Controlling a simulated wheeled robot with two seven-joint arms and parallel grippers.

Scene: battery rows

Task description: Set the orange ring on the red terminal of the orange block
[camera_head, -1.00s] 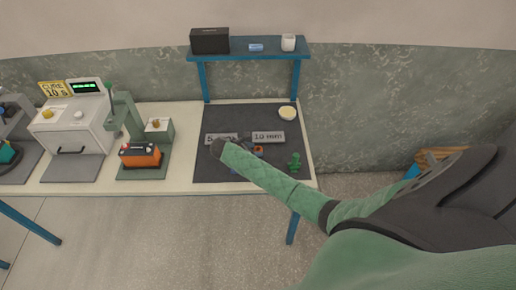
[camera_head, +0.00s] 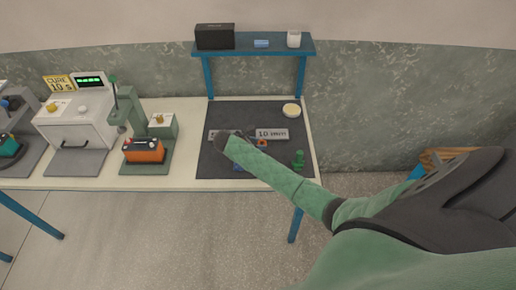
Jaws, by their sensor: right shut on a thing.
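The orange block (camera_head: 144,154), with a dark top, sits on the green press stand at the left of the table. Its terminals are too small to tell apart clearly. My right arm reaches in from the right over the dark mat. My right gripper (camera_head: 255,140) is mostly hidden behind its own wrist and looks small and dark. It appears shut on the orange ring (camera_head: 262,142), which shows as a small orange spot just below the 10 mm label. The ring is well to the right of the orange block. My left gripper is not in view.
The dark mat (camera_head: 215,168) bears a 10 mm label (camera_head: 272,134), a green piece (camera_head: 299,160), a blue piece (camera_head: 239,168) and a pale round dish (camera_head: 291,110). A white curing box (camera_head: 75,128) stands left of the press (camera_head: 163,130). A blue shelf (camera_head: 255,48) rises behind.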

